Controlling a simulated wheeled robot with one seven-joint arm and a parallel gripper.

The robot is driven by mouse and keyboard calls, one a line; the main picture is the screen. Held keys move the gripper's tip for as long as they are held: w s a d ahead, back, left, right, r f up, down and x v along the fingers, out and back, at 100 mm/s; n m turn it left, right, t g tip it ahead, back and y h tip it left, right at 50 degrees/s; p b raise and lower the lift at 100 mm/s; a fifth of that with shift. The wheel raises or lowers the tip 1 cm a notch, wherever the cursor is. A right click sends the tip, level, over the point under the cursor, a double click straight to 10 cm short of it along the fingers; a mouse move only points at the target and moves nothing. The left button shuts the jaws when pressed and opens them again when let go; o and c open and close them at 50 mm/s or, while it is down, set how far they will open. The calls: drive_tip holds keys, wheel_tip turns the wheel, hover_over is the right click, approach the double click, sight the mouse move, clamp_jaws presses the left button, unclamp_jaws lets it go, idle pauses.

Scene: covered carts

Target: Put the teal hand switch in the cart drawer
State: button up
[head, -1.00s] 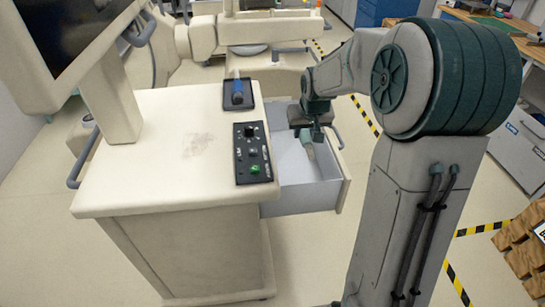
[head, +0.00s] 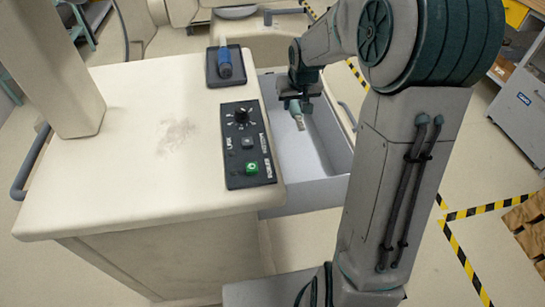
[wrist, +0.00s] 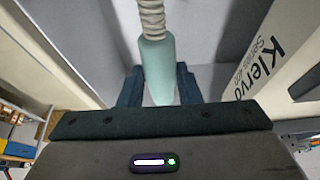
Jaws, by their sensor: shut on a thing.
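The teal hand switch (wrist: 157,70) is between my gripper's two fingers in the wrist view, with a pale ribbed cord running up from its end. My gripper (head: 297,106) is shut on it and points down over the open cart drawer (head: 310,194). In the head view only a small pale part of the switch or its cord (head: 299,121) shows below the fingers. The drawer is pulled out on the cart's right side, and its grey interior looks empty. How high the switch hangs above the drawer floor is unclear.
The cart top (head: 130,150) carries a black control panel (head: 236,165) and a black tray (head: 212,74) with a blue-grey handheld item (head: 224,62). A monitor column (head: 60,70) stands at the left. Another covered unit (head: 265,42) is behind the drawer.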

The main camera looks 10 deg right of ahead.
drive_tip(key=b, duration=0.4)
hover_over(290, 146)
drive_tip(key=s, duration=0.2)
wheel_tip(290, 146, down, 7)
drive_tip(key=f, duration=0.5)
drive_tip(key=f+b, duration=0.1)
drive_tip(key=f, duration=0.4)
drive_tip(key=shift+w+a, duration=0.1)
drive_tip(key=shift+w, duration=0.1)
drive_tip(key=shift+r, duration=0.1)
drive_tip(key=shift+b, duration=0.3)
drive_tip(key=o, duration=1)
drive_tip(key=shift+s+r, duration=0.1)
drive_tip(key=shift+r, duration=0.3)
drive_tip(key=p+v, duration=0.2)
drive_tip(key=v, duration=0.9)
drive_tip(key=shift+s, duration=0.15)
